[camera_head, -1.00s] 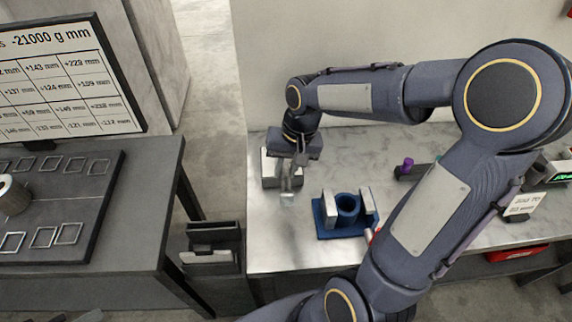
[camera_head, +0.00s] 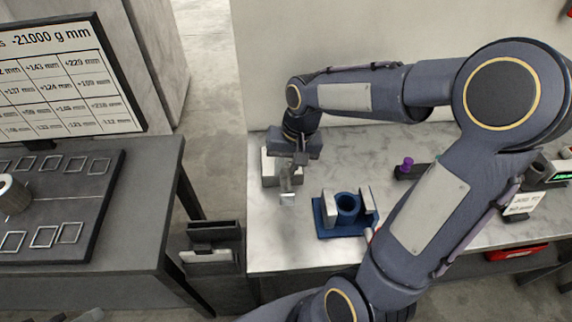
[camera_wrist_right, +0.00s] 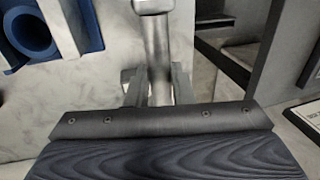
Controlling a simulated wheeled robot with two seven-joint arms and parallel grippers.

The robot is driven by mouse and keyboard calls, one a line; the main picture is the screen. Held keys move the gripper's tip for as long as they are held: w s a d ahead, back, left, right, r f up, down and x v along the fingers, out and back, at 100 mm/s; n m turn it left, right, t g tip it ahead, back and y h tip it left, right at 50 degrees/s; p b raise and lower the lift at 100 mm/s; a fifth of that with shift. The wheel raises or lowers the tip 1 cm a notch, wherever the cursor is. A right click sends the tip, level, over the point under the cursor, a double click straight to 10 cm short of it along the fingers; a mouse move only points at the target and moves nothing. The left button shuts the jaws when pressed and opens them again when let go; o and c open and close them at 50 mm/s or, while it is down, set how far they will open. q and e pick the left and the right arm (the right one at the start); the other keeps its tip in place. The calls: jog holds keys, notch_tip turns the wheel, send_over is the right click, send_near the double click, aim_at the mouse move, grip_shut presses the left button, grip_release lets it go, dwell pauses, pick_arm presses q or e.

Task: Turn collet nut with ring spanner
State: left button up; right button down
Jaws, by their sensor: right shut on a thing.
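My right gripper (camera_head: 289,182) reaches down over the bench, left of the blue fixture. It is shut on a grey metal bar, which looks like the ring spanner (camera_wrist_right: 158,50); its ring is not clearly seen. I cannot make out a collet nut for certain. My left gripper is out of view.
A pale block (camera_head: 268,170) stands behind the right gripper. A dark holder with a purple knob (camera_head: 407,163) and a small sign (camera_head: 524,206) are to the right. Dark bins (camera_head: 213,245) stand by the bench's left edge. My right arm covers the bench's right part.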

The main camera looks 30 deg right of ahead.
jog(key=shift+d+b+x, duration=0.1)
jog(key=shift+b+x, duration=0.4)
jog(key=shift+x, duration=0.1)
jog(key=shift+d+b+x, duration=0.15)
jog(key=shift+b+x, duration=0.35)
jog(key=shift+x, duration=0.1)
dwell(1.2)
jog(key=shift+a+f, duration=0.1)
jog(key=shift+w+a+m, duration=0.2)
jog(key=shift+a+m, duration=0.25)
jog(key=shift+m, duration=0.05)
jog(key=shift+w+a+m, duration=0.25)
jog(key=shift+a+m, duration=0.15)
jog(key=shift+m, duration=0.1)
jog(key=shift+w+a+m+t+h+b, duration=0.35)
jog(key=shift+w+a+m, duration=0.4)
jog(key=shift+m, duration=0.25)
jog(key=shift+s, duration=0.1)
jog(key=shift+w+a+m, duration=0.75)
jog(key=shift+w+m, duration=0.05)
jog(key=shift+m, duration=0.2)
jog(key=shift+w+b, duration=0.1)
jog(key=shift+b, duration=0.2)
